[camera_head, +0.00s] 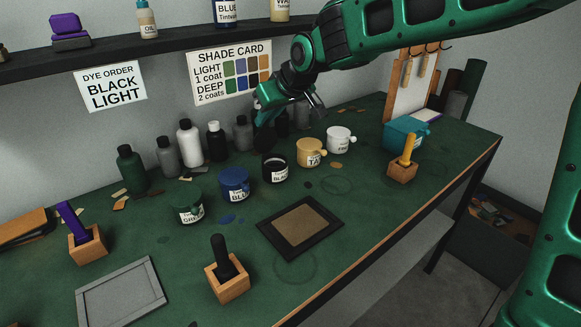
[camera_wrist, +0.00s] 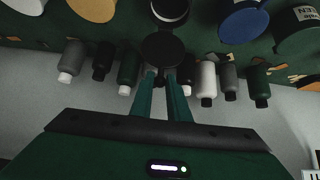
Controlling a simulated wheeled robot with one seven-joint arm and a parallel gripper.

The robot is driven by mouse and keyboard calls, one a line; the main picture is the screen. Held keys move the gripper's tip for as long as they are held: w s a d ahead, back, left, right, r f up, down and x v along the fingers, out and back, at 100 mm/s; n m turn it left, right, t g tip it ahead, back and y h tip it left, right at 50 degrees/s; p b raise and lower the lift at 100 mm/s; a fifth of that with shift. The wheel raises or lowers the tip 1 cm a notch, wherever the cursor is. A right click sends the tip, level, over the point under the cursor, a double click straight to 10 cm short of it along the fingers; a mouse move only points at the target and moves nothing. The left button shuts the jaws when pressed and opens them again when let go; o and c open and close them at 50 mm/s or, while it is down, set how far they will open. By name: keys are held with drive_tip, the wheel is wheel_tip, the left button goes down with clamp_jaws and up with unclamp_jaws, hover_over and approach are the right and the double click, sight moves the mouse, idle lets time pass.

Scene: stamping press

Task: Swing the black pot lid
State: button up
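The black pot (camera_head: 274,171) stands on the green bench between the blue and tan pots. Its open top shows, with a pale rim inside. In the wrist view the black pot (camera_wrist: 171,9) is at the top edge. Its round black lid (camera_wrist: 162,47) is off the opening, swung to the bottle side and joined at the pot's edge. My gripper (camera_wrist: 160,76) has its two green fingertips at the lid's outer edge, where the lid's dark knob appears to sit between them. The tips are partly hidden by shadow. In the head view the gripper is behind the pot, before the bottles.
Several bottles (camera_head: 188,142) stand along the wall close around my gripper. The blue pot (camera_head: 234,184), green pot (camera_head: 190,207), tan pot (camera_head: 310,153) and white pot (camera_head: 339,139) flank the black pot. A dark framed pad (camera_head: 262,226) lies in front. A shelf (camera_head: 110,46) hangs above.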

sight(265, 131)
drive_tip(key=shift+r, duration=0.1)
drive_tip(key=shift+s+d+f, duration=0.1)
drive_tip(key=shift+s+d, duration=0.35)
drive_tip(key=shift+s, duration=0.2)
drive_tip(key=shift+s+d+f, duration=0.1)
drive_tip(key=shift+s+d, duration=0.3)
drive_tip(key=shift+s, duration=0.2)
drive_tip(key=shift+s+d+f, duration=0.35)
drive_tip(key=shift+s+d, duration=0.1)
drive_tip(key=shift+s, duration=0.15)
drive_tip(key=shift+s+d+f, duration=0.3)
drive_tip(key=shift+s+d, duration=0.1)
drive_tip(key=shift+s, duration=0.2)
drive_tip(key=shift+s+d+f, duration=0.65)
drive_tip(key=shift+s+f, duration=0.3)
